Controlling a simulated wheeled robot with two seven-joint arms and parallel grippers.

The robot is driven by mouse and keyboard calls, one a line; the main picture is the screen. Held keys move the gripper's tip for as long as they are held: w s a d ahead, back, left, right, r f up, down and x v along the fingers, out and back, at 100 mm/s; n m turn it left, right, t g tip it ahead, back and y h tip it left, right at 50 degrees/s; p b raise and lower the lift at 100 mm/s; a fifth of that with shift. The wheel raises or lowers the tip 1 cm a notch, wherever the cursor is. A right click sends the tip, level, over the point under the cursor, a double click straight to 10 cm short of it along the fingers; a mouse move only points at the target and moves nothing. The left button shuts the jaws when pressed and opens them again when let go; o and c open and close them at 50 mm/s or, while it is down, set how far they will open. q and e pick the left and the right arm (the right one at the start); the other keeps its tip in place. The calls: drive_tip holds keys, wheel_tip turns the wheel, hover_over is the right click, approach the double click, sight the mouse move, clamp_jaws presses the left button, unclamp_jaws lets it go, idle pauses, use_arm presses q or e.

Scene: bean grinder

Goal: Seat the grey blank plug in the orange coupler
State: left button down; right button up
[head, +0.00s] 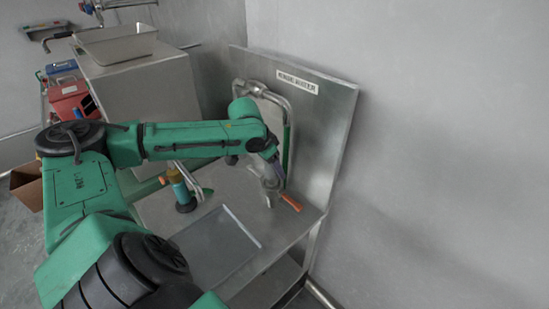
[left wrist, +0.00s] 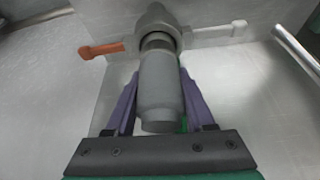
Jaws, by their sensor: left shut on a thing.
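The grey blank plug (left wrist: 160,85) is a smooth cylinder between the purple fingers of my left gripper (left wrist: 157,100), which is shut on it. Its far end meets the round mouth of a grey metal coupler (left wrist: 157,22), with a darker ring between them. How deep it sits in the mouth cannot be told. The coupler has an orange lever (left wrist: 101,49) on the left and a pale lever (left wrist: 215,32) on the right, both spread outward. In the head view my left gripper (head: 272,176) reaches down to the coupler, whose orange lever (head: 290,202) shows; the plug is mostly hidden there.
A metal backboard (head: 325,120) with a label and a bent pipe (head: 262,86) stands behind the coupler. A teal and yellow fitting (head: 180,190) stands on the bench to the left. A flat clear panel (head: 215,245) lies in front. A grey wall is at the right.

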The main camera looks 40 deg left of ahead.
use_arm(q)
drive_tip(key=shift+f+b, duration=0.35)
drive_tip(key=shift+f, duration=0.75)
drive_tip(key=shift+c, duration=0.9)
unclamp_jaws()
drive_tip(key=shift+f, duration=0.1)
drive_tip(key=shift+s+r, duration=0.15)
drive_tip(key=shift+r, duration=0.3)
drive_tip(key=v, duration=1.3)
drive_tip(key=shift+s+r, duration=0.2)
drive_tip(key=shift+r, duration=0.15)
drive_tip(key=shift+f, duration=0.1)
